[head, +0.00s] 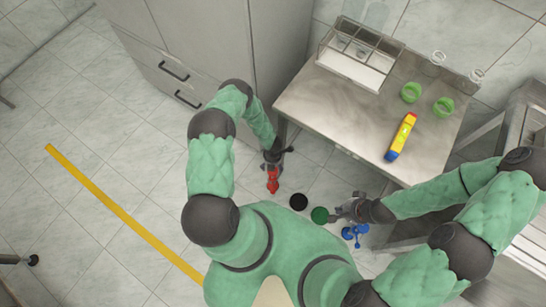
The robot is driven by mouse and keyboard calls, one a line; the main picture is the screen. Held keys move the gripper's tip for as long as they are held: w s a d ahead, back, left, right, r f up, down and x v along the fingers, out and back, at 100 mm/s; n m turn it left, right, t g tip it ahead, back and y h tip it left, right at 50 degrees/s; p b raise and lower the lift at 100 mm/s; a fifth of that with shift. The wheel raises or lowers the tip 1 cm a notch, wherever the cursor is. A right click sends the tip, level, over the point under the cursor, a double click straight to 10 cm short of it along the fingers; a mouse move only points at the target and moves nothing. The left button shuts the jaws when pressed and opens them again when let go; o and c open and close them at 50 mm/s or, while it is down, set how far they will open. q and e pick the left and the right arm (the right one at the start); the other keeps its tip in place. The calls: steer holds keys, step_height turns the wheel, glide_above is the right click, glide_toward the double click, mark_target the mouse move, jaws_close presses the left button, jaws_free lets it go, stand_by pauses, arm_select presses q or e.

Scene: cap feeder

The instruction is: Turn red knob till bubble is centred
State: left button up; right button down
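A yellow bar-shaped level (402,137) lies slanted on the steel table. A small red part, which looks like the red knob (410,117), is at its far end, and a blue part is at its near end. A pale green spot shows near its middle; the bubble is too small to make out. My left gripper (272,183), with red fingers, hangs off the table to the left, and its opening cannot be judged. My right gripper (355,234), with blue fingers spread apart, is off the table's near side. It looks open and empty, well apart from the level.
Clear glass vessels (437,58) stand at the back edge. A grey cabinet (205,45) stands left. The table's front left is bare.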

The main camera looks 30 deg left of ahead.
arm_select(q)
step_height(320, 180, down, 7)
steer(key=b, duration=0.2)
steer(key=shift+b, duration=0.3)
steer(key=c, duration=1.2)
